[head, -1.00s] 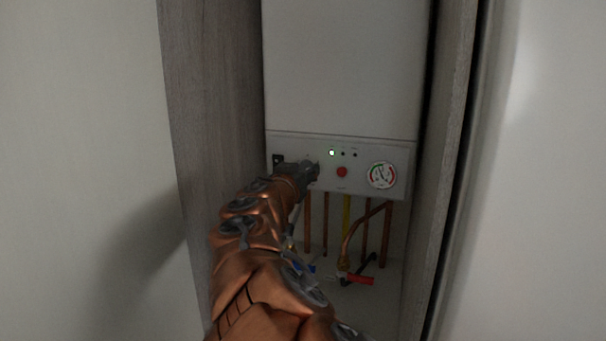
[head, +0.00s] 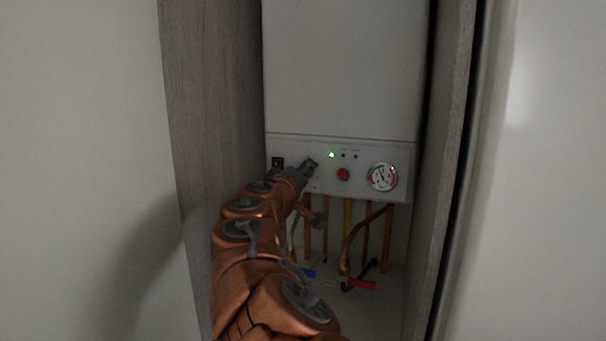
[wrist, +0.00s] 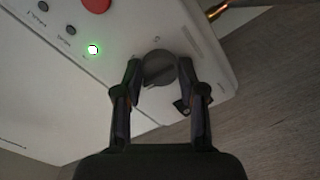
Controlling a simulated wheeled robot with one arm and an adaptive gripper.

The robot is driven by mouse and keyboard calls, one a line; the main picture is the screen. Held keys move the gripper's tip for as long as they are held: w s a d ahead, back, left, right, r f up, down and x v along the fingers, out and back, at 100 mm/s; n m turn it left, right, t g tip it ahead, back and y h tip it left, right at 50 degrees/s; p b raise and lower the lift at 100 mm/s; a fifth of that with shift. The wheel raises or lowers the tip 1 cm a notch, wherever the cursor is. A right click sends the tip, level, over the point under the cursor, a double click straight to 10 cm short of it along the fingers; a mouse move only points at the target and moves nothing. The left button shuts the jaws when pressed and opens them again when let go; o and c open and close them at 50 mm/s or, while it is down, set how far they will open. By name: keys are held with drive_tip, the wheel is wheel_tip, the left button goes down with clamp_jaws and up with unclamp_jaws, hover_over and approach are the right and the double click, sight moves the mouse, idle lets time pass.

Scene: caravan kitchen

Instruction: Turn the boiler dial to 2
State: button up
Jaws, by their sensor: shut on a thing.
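The boiler (head: 345,70) is a white box with a control panel along its lower edge. The boiler dial (wrist: 159,68) is a round dark grey knob on the panel in the wrist view. My gripper (wrist: 160,72) is shut on the dial, one finger on each side of it. In the head view my gripper (head: 308,168) is at the left part of the panel and hides the dial. The numbers around the dial are too small to read.
A red button (head: 343,174), a lit green light (head: 332,155) and a round gauge (head: 382,177) are on the panel to the right. Copper pipes and a red-handled valve (head: 361,284) are below. Grey wood walls (head: 213,90) stand close on both sides.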

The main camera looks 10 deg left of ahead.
drive_tip(key=shift+n+p, duration=3.65)
drive_tip(key=shift+n, duration=2.85)
drive_tip(key=o, duration=1.1)
drive_tip(key=shift+o, duration=0.2)
drive_tip(key=shift+s, duration=0.1)
drive_tip(key=s+a, duration=0.1)
drive_tip(key=s, duration=0.6)
drive_tip(key=shift+s, duration=0.15)
